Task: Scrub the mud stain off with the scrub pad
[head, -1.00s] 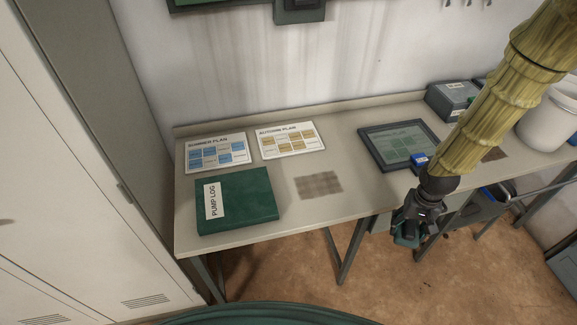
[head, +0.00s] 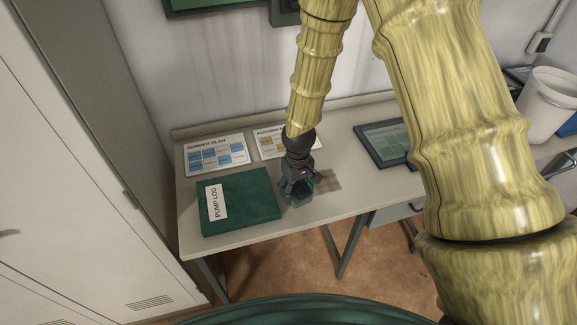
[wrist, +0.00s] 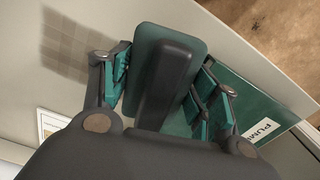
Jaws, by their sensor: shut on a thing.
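My gripper (head: 297,196) is over the bench between the green pump log and the mud stain. It is shut on the scrub pad, which shows in the wrist view (wrist: 148,40) as a teal block with a dark grey grip between the fingers. I cannot tell whether the pad touches the bench top. The mud stain (head: 329,180) is a brownish checkered patch, partly hidden behind my gripper in the head view. In the wrist view the stain (wrist: 78,42) lies beside the pad, at upper left.
The pump log binder (head: 240,205) lies close to the left of my gripper. The summer plan card (head: 216,155) and the half-hidden autumn plan card (head: 266,143) lie behind. A dark framed panel (head: 383,144) lies to the right on the bench (head: 350,200).

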